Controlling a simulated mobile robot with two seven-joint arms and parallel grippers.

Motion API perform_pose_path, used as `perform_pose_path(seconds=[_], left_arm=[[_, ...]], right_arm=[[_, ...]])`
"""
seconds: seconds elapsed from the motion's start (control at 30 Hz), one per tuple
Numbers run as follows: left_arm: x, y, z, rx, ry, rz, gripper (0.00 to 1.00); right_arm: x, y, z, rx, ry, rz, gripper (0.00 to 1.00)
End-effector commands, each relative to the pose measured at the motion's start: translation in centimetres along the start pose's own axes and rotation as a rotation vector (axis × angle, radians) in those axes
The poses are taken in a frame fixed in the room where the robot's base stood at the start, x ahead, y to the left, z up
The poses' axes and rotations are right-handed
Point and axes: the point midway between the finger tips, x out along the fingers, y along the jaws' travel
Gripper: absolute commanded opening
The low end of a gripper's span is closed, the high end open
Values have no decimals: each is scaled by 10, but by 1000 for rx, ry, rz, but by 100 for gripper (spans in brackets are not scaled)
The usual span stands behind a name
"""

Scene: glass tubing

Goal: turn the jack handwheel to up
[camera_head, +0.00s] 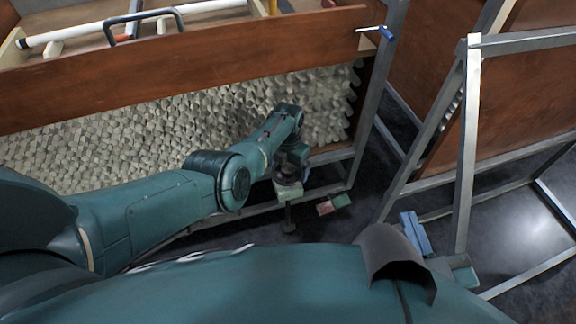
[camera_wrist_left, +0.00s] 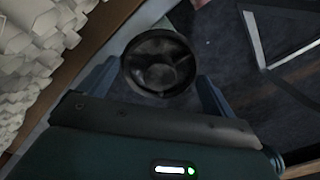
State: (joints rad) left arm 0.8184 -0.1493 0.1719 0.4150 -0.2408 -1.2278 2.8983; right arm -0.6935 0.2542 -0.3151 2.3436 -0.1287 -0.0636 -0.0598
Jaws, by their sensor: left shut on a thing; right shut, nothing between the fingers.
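The jack handwheel (camera_wrist_left: 158,48) is a dark, round, spoked wheel in the left wrist view. It lies between the blue fingers of my left gripper (camera_wrist_left: 162,76), which is shut on it. In the head view my left gripper (camera_head: 290,172) reaches down at the lower right corner of the frame. A pale green jack part (camera_head: 289,192) shows just below it, and the wheel is mostly hidden there by my wrist. My right gripper (camera_head: 415,233) is at the lower right of the head view, its blue fingers shut and empty, away from the jack.
A red and green block (camera_head: 334,204) lies near the jack. A metal frame (camera_head: 466,150) stands at right. Dark floor is open between them.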

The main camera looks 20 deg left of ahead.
Motion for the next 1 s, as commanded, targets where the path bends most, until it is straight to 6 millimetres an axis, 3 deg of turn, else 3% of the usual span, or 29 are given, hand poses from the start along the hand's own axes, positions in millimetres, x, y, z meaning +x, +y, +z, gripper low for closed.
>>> perform_pose_path(seconds=[0.3,0.77,0.8,0.9,1.0], left_arm=[[0,2,-1,-98,5,2,68],[0,1,-2,-110,6,2,68],[0,1,-2,-110,6,2,92],[0,1,-1,-109,5,2,100],[0,1,-1,-109,4,1,100]], right_arm=[[0,-1,-1,-1,12,-1,0],[0,-1,-1,-1,10,-2,0],[0,-1,-1,-1,10,-2,0],[0,-1,-1,-1,10,-2,0],[0,-1,0,-1,10,-2,0]])
